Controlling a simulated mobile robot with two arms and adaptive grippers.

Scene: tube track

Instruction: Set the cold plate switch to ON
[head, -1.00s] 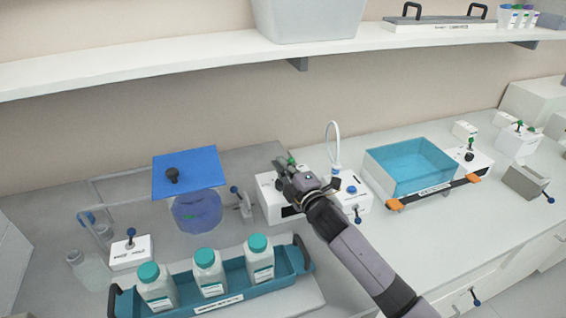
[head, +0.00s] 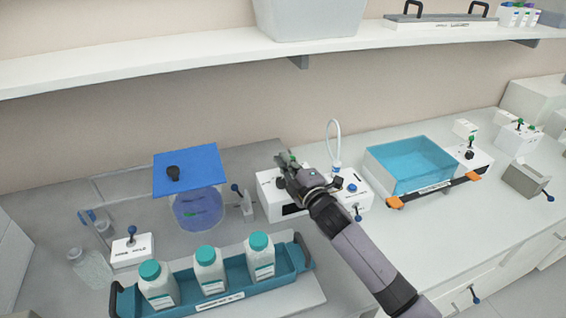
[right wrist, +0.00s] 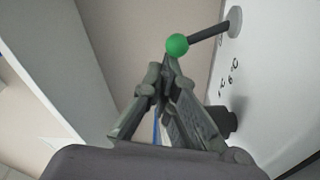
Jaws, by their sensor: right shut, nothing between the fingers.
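A lever with a green ball tip (right wrist: 177,43) stands out from a white panel (right wrist: 245,80) in the right wrist view. Small dark marks on that panel are too unclear to read. My right gripper (right wrist: 172,64) is shut and empty, its fingertips right by the green ball; I cannot tell if they touch it. In the head view my right gripper (head: 287,163) is over the left part of a white box (head: 268,200) and hides much of its top. A small white box with a blue-tipped lever (head: 132,231) stands at the left, its label unreadable. My left gripper is out of view.
A blue rack (head: 180,303) with white, teal-capped bottles stands in front. A round vessel under a blue lid (head: 190,168) is behind it. A teal bath (head: 410,162) is to the right. A shelf (head: 230,62) runs above.

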